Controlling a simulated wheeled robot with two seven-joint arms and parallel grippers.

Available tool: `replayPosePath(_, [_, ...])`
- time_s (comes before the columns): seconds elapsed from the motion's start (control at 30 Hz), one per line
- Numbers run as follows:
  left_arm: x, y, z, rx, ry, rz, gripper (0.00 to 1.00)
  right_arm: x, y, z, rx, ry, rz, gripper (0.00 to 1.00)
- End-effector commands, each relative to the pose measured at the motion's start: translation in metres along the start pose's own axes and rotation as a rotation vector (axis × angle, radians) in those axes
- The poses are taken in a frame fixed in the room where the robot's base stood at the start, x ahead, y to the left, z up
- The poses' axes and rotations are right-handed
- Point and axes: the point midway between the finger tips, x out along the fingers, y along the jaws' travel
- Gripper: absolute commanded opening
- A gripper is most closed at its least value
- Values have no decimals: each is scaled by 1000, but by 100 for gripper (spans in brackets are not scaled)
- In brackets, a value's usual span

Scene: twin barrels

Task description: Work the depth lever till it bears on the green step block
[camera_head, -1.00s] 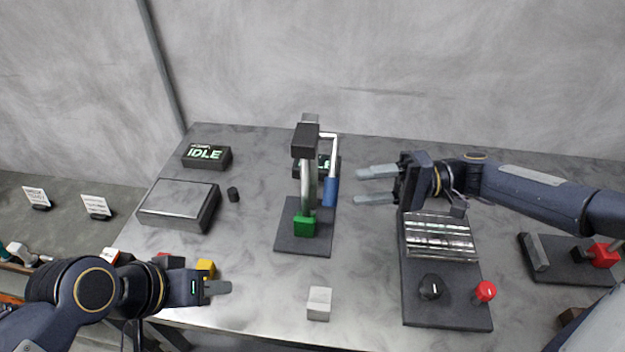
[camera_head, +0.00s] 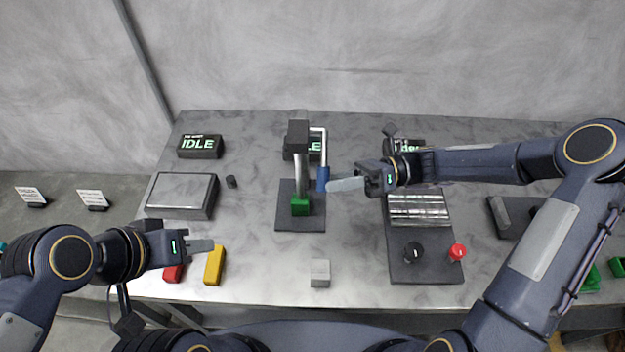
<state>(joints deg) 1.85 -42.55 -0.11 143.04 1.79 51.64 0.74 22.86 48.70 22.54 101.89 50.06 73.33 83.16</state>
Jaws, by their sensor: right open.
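The depth gauge stand (camera_head: 297,135) rises from a dark base plate near the middle of the table. Its depth lever has a pale bent arm and a blue grip (camera_head: 323,178) hanging on the right side. The green step block (camera_head: 300,206) sits on the plate under the column; whether anything touches its top is unclear. My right gripper (camera_head: 333,185) is open, its fingers pointing left and reaching the blue grip's right side; one finger hides the other. My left gripper (camera_head: 210,245) hovers near the front left, away from the lever; its fingers overlap, so their opening is unclear.
A grey scale-like box (camera_head: 182,193) and an IDLE display (camera_head: 200,146) stand at left. A pale cube (camera_head: 320,272) stands front centre. A panel with a red button (camera_head: 457,252) lies right.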

Motion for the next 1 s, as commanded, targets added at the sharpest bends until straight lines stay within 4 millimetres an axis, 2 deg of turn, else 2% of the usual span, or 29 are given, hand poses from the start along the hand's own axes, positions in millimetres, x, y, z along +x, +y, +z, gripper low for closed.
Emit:
replayPosePath(0.1, [-4,2,-2,0,0,0,36,21,2,1,-1,1,5,45])
replayPosePath(0.3, [-7,3,-4,0,0,0,36,44,1,1,-3,0,2,45])
replayPosePath(0.67, [-8,4,-4,0,0,0,36,49,0,0,-5,0,1,44])
replayPosePath(1.0, [-8,4,-4,0,0,0,36,49,0,0,-5,0,0,0])
